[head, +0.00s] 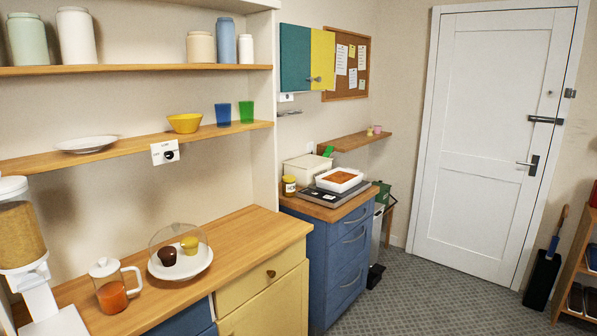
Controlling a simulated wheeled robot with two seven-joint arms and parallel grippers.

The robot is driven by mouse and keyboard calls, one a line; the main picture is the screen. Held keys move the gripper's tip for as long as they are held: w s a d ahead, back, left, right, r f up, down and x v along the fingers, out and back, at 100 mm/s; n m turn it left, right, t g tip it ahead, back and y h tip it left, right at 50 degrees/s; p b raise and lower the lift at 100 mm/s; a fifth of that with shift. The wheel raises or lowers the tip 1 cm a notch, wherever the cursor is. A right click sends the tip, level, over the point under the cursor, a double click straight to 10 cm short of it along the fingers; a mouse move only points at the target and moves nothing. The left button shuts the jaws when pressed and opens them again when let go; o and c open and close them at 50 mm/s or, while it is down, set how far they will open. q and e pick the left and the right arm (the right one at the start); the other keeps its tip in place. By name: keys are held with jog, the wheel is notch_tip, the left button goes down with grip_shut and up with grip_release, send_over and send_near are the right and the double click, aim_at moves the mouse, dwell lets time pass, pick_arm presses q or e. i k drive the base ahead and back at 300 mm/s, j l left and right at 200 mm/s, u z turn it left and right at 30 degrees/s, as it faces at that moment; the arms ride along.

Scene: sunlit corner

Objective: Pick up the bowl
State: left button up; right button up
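A yellow bowl (185,123) stands upright on the middle wooden shelf (130,147), near the shelf's right part. A blue cup (223,114) and a green cup (246,111) stand to its right. A white plate (86,144) lies to its left on the same shelf. Neither of my grippers shows in the head view.
Below the shelf, the wooden counter (255,226) holds a glass-domed plate (180,262) with cupcakes, a jug (112,288) and a cereal dispenser (22,225). Grey floor (420,290) is clear before the door (490,140).

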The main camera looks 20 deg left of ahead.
aim_at(181, 123)
jog(key=i+u, duration=0.1)
jog(key=i, duration=0.5)
jog(key=i+l+u, duration=0.1)
jog(key=i, duration=0.5)
jog(key=i+l, duration=0.15)
jog(key=i, duration=0.45)
jog(key=j+u, duration=0.05)
